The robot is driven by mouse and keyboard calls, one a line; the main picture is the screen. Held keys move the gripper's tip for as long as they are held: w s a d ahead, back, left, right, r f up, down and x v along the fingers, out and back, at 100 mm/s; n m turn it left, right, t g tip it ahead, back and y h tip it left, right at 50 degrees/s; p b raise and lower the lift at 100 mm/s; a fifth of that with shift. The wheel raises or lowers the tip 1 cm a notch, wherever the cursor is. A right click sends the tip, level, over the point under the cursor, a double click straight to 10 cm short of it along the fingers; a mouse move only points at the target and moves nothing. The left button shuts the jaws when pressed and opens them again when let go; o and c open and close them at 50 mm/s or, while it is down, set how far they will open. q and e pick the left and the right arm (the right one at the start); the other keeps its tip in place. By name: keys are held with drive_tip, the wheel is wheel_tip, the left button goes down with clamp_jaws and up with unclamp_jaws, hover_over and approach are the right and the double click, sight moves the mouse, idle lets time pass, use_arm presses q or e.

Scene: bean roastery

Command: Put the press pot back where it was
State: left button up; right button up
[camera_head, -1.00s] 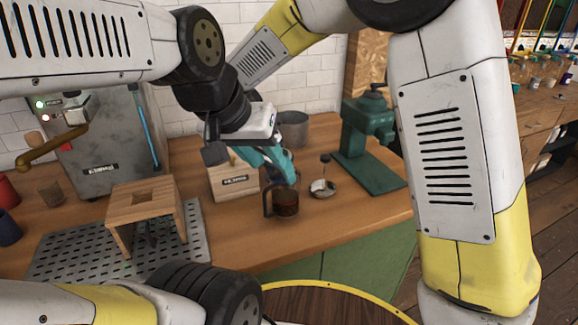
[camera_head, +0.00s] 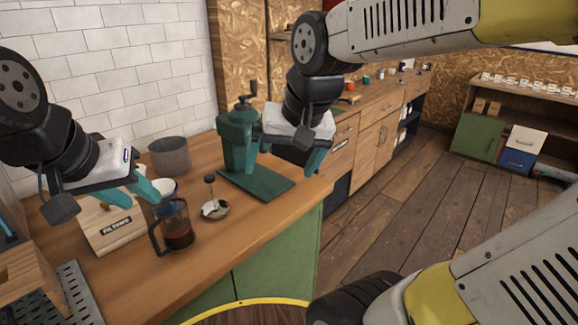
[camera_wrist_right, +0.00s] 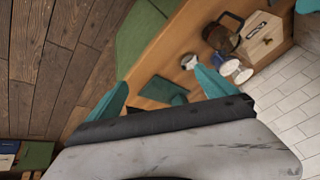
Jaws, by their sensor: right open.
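The press pot (camera_head: 178,238), a glass jug with dark liquid and a black handle on its left, stands upright on the wooden counter near its front edge. It also shows in the right wrist view (camera_wrist_right: 222,34). Its plunger lid (camera_head: 212,209) appears to rest on the counter just right of it. My left gripper (camera_head: 146,190) is above and left of the pot, apart from it; its finger gap is unclear. My right gripper (camera_head: 292,148) is open and empty, beside the green grinder and right of the pot; its spread teal fingers show in the wrist view (camera_wrist_right: 157,95).
The green grinder (camera_head: 238,142) stands behind the lid. A grey canister (camera_head: 170,156), a wooden filter box (camera_head: 112,230) and a blue-and-white item (camera_head: 164,190) crowd the pot's back and left. A wooden stand (camera_head: 25,280) is at far left. The counter's front right is clear.

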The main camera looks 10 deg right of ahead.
drive_tip(key=shift+n+t, duration=0.7)
drive_tip(key=s+d, duration=0.1)
drive_tip(key=s, duration=0.1)
drive_tip(key=s+d, duration=0.2)
